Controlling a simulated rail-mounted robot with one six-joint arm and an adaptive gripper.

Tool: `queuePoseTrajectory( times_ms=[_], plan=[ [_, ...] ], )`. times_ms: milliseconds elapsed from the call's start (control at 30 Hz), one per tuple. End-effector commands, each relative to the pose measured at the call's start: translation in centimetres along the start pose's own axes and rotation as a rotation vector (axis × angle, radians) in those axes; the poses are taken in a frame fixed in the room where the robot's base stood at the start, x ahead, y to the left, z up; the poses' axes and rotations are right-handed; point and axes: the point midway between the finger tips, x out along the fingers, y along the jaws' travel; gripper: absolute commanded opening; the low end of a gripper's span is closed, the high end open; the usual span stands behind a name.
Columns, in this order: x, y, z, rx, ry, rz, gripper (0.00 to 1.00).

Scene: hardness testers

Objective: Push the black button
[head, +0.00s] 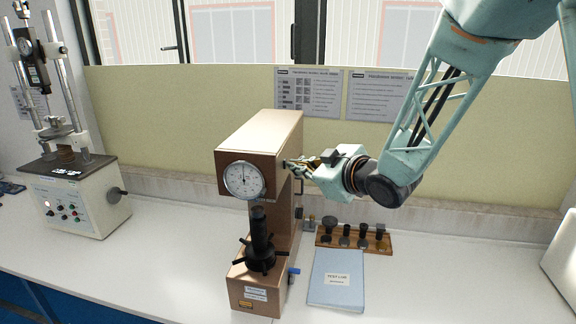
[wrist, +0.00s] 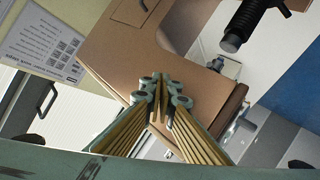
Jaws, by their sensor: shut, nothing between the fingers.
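The brown hardness tester (head: 262,135) with a round dial (head: 244,180) stands mid-bench in the head view. My gripper (head: 287,164) is shut and empty, at the tester's upper right side near the front edge. Its fingertips (wrist: 161,84) meet in front of the tester's brown casing (wrist: 125,45) in the wrist view. I cannot tell whether they touch it. A small dark part (head: 299,212) shows low on the tester's right side; I cannot tell if it is the black button. No black button is clearly visible near the fingertips, which may hide it.
A second tester (head: 80,205) with small knobs on its front stands at left. A wooden rack (head: 377,243) of dark parts and a blue-grey folder (head: 337,278) lie right of the brown tester. The white bench (head: 450,270) is clear at right. Posters (head: 309,91) hang behind.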

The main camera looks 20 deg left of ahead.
Motion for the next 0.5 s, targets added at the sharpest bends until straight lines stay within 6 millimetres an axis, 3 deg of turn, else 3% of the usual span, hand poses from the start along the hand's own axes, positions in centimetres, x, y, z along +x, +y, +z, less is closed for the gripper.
queuePoseTrajectory(
  times_ms=[500],
  plan=[
    [-0.33, 0.26, 0.23, -0.001, 0.001, 0.000, 0.00]
  ],
)
